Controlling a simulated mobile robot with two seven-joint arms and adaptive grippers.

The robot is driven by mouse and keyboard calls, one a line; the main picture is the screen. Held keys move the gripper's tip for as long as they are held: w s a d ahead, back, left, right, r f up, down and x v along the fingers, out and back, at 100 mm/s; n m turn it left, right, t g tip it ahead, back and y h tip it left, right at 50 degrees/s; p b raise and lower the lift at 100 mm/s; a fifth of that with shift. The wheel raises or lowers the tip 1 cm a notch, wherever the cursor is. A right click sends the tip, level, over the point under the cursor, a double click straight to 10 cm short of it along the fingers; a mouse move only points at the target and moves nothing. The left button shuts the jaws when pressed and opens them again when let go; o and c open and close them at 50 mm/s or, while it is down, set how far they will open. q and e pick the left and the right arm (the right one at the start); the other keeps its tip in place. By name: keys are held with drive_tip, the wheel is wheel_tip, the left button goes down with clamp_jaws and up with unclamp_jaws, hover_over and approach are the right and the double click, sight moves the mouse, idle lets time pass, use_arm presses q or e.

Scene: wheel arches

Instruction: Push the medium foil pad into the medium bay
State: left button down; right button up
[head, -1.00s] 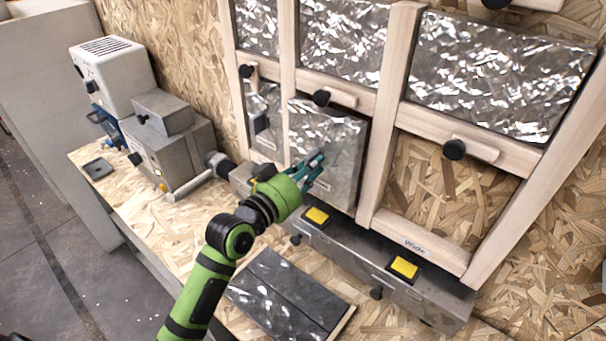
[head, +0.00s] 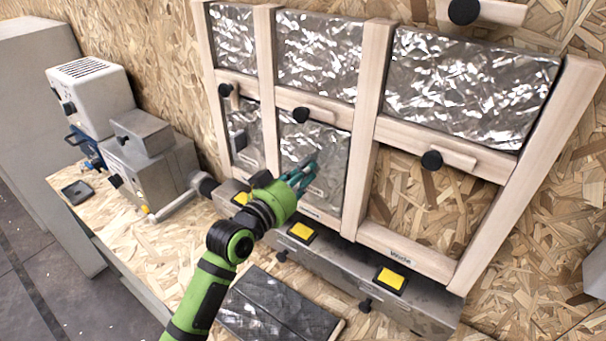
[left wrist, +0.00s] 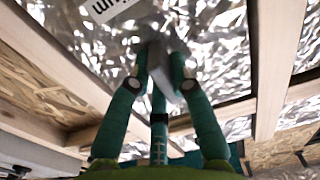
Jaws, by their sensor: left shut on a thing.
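The medium foil pad (head: 335,165) is a crinkled silver panel in the lower middle bay, between two wooden studs. It looks set in between the studs; its exact depth is hard to tell. My left gripper (head: 306,173) is in front of the pad and shut on a grey grip on its face. In the left wrist view the fingers (left wrist: 163,70) close around that grip, with foil (left wrist: 215,50) behind and a white label (left wrist: 108,8) above. The fingers hide part of the pad. My right gripper is not in view.
Foil fills the upper bays (head: 470,85) and the narrow lower left bay (head: 243,135). The wide lower right bay (head: 410,205) shows bare board. Black knobs on wooden turn bars (head: 318,116) sit on the rails. A ledge with yellow buttons (head: 390,279) runs below. A dark panel (head: 270,305) lies on the bench.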

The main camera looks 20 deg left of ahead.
use_arm(q)
drive_tip(key=shift+w+d, duration=0.1)
drive_tip(key=shift+w, duration=0.15)
drive_tip(key=c, duration=1)
unclamp_jaws()
drive_tip(key=shift+c, duration=0.2)
drive_tip(key=v, duration=2)
